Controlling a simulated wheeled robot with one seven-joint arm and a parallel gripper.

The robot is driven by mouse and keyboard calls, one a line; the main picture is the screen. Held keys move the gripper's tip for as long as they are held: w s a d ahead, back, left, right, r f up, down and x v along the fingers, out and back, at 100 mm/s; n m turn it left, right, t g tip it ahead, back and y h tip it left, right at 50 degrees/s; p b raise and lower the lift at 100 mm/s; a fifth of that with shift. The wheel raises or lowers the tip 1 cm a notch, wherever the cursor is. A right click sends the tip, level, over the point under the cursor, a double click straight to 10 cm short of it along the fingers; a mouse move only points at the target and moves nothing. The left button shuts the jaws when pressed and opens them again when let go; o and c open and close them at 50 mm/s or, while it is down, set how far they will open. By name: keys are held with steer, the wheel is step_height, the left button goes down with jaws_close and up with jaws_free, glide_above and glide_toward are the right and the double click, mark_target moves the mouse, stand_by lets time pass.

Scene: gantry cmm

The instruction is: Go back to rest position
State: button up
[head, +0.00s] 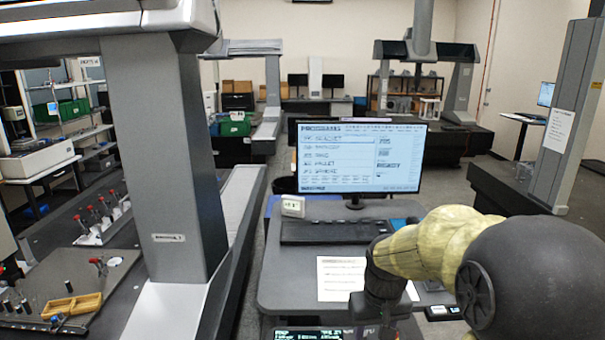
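My arm reaches in from the lower right of the head view, with a black rounded link and a yellowish sleeve. It bends down at a dark joint over the front right of the grey desk (276,268). The fingertips of my gripper are not visible; that end of the arm runs out of the bottom of the frame. I cannot see anything held. A monitor (360,158) with a lit program screen stands at the back of the desk.
A large grey gantry column (162,160) rises at left, beside a table with a wooden tray (72,304). Another gantry column (568,120) stands at right.

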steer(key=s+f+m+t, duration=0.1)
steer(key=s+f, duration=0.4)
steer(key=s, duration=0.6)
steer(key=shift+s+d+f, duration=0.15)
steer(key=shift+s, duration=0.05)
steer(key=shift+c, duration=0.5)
